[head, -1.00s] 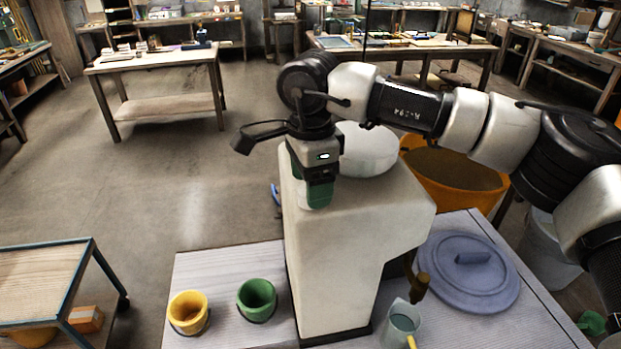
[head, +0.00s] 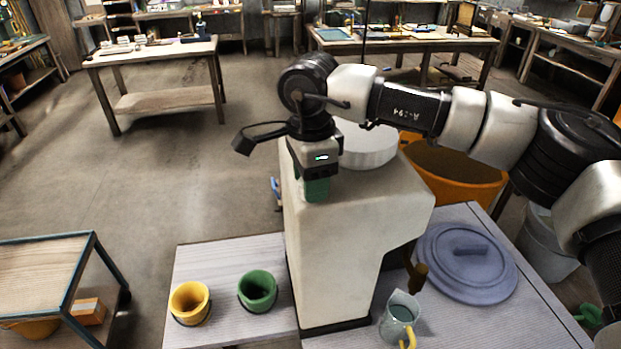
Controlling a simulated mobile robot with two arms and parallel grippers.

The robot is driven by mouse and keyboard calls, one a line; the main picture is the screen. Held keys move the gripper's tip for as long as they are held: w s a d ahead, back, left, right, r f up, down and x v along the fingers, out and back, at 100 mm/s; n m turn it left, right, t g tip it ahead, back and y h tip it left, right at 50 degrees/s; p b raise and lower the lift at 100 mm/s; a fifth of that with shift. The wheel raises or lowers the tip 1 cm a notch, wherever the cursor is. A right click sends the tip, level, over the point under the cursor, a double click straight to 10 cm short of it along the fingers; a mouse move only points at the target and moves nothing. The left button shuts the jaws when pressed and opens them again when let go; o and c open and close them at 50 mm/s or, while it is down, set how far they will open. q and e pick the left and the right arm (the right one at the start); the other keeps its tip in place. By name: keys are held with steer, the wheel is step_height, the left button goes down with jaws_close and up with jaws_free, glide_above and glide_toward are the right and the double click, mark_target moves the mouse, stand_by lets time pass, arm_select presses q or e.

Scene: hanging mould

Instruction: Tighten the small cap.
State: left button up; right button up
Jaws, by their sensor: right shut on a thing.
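My right gripper (head: 316,190) points down at the upper left edge of the tall white machine body (head: 340,250). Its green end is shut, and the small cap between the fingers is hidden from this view. A large round white cap (head: 368,148) sits on top of the machine, just behind and to the right of my gripper, partly covered by my right arm. My left gripper is not in view.
Yellow (head: 188,303) and green (head: 258,290) buckets stand left of the machine. A clear jug (head: 399,318) stands at its front right, beside a blue-grey round lid (head: 467,264). An orange tub (head: 455,178) is behind.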

steer(key=m+b, duration=0.3)
steer(key=b, duration=0.1)
steer(key=shift+f+m, duration=0.15)
steer(key=shift+m, duration=0.25)
steer(key=shift+m+b, duration=0.9)
steer(key=m+b, duration=0.2)
steer(key=m, duration=0.2)
steer(key=shift+m+b, duration=0.3)
steer(key=shift+b, duration=0.1)
steer(key=shift+r+m+b, duration=0.15)
steer(key=shift+m+b, duration=0.3)
steer(key=shift+m, duration=0.5)
steer(key=shift+r+m+b, duration=0.15)
steer(key=shift+m+b, duration=0.25)
steer(key=shift+m, duration=0.55)
steer(key=o, duration=0.9)
steer(key=shift+o, duration=0.2)
step_height(320, 180, up, 11)
steer(key=shift+f, duration=0.15)
